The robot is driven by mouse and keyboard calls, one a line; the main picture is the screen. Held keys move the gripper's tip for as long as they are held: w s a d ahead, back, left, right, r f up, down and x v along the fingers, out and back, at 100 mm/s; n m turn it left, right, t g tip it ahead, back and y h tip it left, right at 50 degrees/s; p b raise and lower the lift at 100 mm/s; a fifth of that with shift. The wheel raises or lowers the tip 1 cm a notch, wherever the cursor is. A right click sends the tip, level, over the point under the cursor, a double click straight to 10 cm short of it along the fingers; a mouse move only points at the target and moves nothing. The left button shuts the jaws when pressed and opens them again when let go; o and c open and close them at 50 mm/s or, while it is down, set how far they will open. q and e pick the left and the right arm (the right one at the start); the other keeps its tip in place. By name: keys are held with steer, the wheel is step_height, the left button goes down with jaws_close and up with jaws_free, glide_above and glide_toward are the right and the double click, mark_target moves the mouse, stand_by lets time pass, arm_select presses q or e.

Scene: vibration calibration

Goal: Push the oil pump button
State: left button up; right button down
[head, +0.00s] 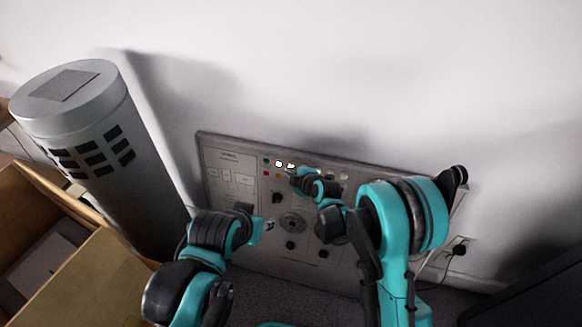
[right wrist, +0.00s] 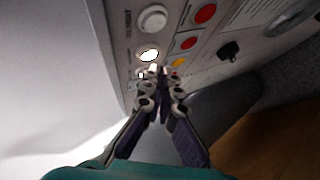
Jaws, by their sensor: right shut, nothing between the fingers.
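The grey control panel (head: 225,196) leans against the wall and carries rows of buttons. In the right wrist view a lit white button (right wrist: 148,54) sits between an unlit white button (right wrist: 152,18) and further small pale ones partly behind the fingers. The labels are too blurred to tell which is the oil pump button. My right gripper (right wrist: 159,72) is shut and empty, its tips close to the lit buttons; contact cannot be told. In the head view my right gripper (head: 293,180) is just below the lit buttons. My left gripper (head: 269,226) is before the panel's lower left part.
Red buttons (right wrist: 189,43), a yellow button (right wrist: 179,62) and a black knob (right wrist: 229,51) are beside the right fingertips. A grey cylinder (head: 150,190) and a cardboard box (head: 85,285) stand at left. A plug with a cable (head: 459,249) is at right.

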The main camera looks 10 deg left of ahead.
steer(key=shift+w, duration=0.1)
stand_by(0.7)
steer(key=shift+w+f, duration=0.1)
steer(key=shift+w, duration=0.25)
steer(key=shift+w, duration=0.4)
stand_by(0.6)
steer(key=shift+s, duration=0.85)
steer(key=s, duration=0.2)
steer(key=s+r, duration=0.1)
steer(key=s, duration=0.2)
steer(key=shift+a+r, duration=0.1)
stand_by(0.3)
steer(key=shift+w, duration=0.1)
stand_by(0.4)
